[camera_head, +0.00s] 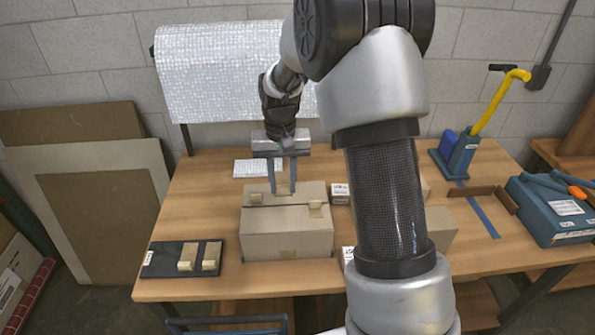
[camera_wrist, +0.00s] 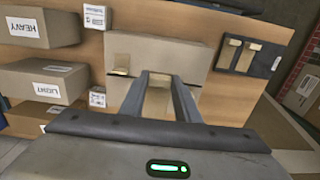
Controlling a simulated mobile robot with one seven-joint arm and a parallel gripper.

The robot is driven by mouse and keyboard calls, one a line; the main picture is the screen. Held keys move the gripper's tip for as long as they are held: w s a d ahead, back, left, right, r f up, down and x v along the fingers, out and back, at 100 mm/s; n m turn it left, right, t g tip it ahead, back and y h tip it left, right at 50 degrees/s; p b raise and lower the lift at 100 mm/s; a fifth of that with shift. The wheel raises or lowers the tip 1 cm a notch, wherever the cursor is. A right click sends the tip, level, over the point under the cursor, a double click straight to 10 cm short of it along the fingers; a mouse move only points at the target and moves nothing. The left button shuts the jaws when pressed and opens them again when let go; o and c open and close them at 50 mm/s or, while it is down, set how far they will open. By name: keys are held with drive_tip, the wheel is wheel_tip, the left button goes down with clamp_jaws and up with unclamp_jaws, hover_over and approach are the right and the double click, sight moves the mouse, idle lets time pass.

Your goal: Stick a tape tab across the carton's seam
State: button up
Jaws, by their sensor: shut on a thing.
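A closed tan carton (camera_head: 285,232) sits on the bench, with its seam running left to right across the top. I cannot tell whether the held tab touches the carton. A dark board (camera_head: 160,262) at front left carries two more tabs (camera_head: 187,256).
Right of the carton are small labelled boxes (camera_head: 340,193) and larger cartons marked HEAVY (camera_wrist: 45,28) and LIGHT (camera_wrist: 42,82). A blue tape dispenser (camera_head: 458,152) and a blue toolbox (camera_head: 556,210) stand farther right. A bubble-wrap roll (camera_head: 215,70) hangs behind.

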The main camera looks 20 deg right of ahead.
drive_tip(key=shift+w+d, duration=0.25)
drive_tip(key=shift+d, duration=0.05)
drive_tip(key=shift+s+f+b, duration=0.1)
drive_tip(key=shift+f+b, duration=0.2)
drive_tip(key=shift+f, duration=0.25)
drive_tip(key=shift+f+b, duration=2.15)
drive_tip(key=shift+f, duration=1.35)
drive_tip(key=shift+f+b, duration=0.35)
drive_tip(key=shift+f, duration=0.2)
drive_tip(key=o, duration=1.1)
drive_tip(key=shift+c, duration=0.2)
drive_tip(key=shift+o, duration=0.2)
drive_tip(key=shift+r, duration=0.15)
